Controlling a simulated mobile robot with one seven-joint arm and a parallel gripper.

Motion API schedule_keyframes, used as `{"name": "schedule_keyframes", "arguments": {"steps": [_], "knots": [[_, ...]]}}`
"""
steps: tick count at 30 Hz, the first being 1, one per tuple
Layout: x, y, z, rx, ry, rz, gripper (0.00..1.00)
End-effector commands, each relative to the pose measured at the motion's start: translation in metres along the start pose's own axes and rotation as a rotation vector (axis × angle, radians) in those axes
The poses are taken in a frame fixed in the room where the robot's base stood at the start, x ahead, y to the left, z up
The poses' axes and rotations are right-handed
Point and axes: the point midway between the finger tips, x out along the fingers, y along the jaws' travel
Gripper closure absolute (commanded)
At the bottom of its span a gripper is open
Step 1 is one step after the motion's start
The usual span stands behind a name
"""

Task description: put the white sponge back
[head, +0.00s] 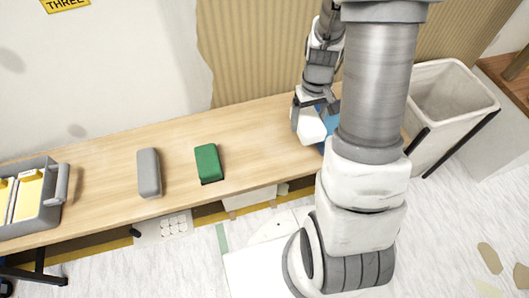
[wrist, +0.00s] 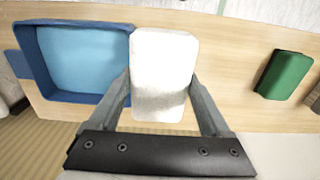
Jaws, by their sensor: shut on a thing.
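The white sponge (wrist: 162,75) is a pale block with rounded corners, in the middle of the wrist view. My gripper (wrist: 164,105) is shut on it, one finger on each side. In the head view the sponge (head: 311,126) hangs below my gripper (head: 312,104) near the right part of the table. A blue tray (wrist: 85,60) with a light blue floor sits just left of the sponge in the wrist view and looks empty. In the head view only a bit of the blue tray (head: 327,119) shows, and my arm hides the rest.
A green sponge (head: 208,163) and a grey sponge (head: 149,172) lie on the wooden table (head: 255,140). A grey tray (head: 55,203) with yellow items stands at the left end. A white bin (head: 447,105) stands off the right end.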

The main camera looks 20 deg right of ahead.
Motion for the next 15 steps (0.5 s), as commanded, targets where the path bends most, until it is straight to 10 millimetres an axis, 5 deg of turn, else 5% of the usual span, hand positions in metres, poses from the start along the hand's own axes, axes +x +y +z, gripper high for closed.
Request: {"name": "schedule_keyframes", "arguments": {"steps": [8, 15], "knots": [[0.001, -0.002, -0.001, 0.0, 0.001, 0.0, 0.76], [0.023, -0.034, -0.007, -0.007, -0.001, 0.0, 0.76]]}}
